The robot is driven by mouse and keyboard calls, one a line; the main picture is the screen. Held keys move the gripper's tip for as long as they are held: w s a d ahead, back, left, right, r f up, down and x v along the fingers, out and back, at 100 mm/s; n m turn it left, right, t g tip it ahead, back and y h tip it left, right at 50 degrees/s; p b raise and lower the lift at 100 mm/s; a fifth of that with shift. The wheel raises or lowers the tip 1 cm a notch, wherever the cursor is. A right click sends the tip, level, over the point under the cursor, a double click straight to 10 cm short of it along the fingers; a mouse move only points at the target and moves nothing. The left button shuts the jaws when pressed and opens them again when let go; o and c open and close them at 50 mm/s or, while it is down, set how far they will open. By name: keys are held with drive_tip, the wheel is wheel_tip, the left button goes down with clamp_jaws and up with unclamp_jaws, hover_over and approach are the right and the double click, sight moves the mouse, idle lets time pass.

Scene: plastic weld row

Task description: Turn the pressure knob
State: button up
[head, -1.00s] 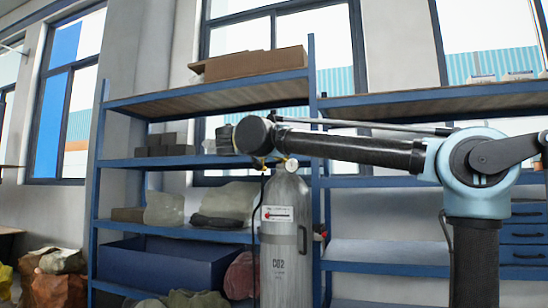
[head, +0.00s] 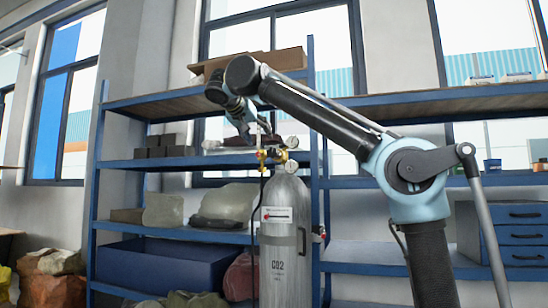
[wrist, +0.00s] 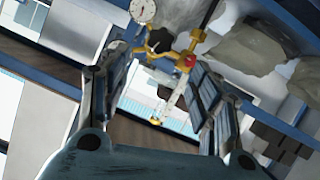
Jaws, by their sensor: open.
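A grey CO2 cylinder (head: 286,235) stands upright in front of the shelves with a yellow brass regulator (head: 272,156) on top. In the wrist view the regulator (wrist: 180,55) shows a black knob (wrist: 160,40), a round white gauge (wrist: 143,12) and a small red part (wrist: 190,62). I take the black knob to be the pressure knob. My gripper (head: 252,133) hangs just above the regulator, pointing down. In the wrist view its fingers are apart and empty (wrist: 152,60), with the knob beyond the fingertips. I cannot tell whether anything touches.
Blue shelving (head: 145,165) stands behind the cylinder with grey blocks and sacks. A cardboard box (head: 215,66) lies on its top board. A blue bin (head: 165,268) is on the lower shelf. A drawer unit (head: 520,238) is at the right.

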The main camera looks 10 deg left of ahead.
sight(271, 151)
drive_tip(key=x, duration=1.4)
drive_tip(key=shift+c, duration=0.2)
drive_tip(key=c, duration=1)
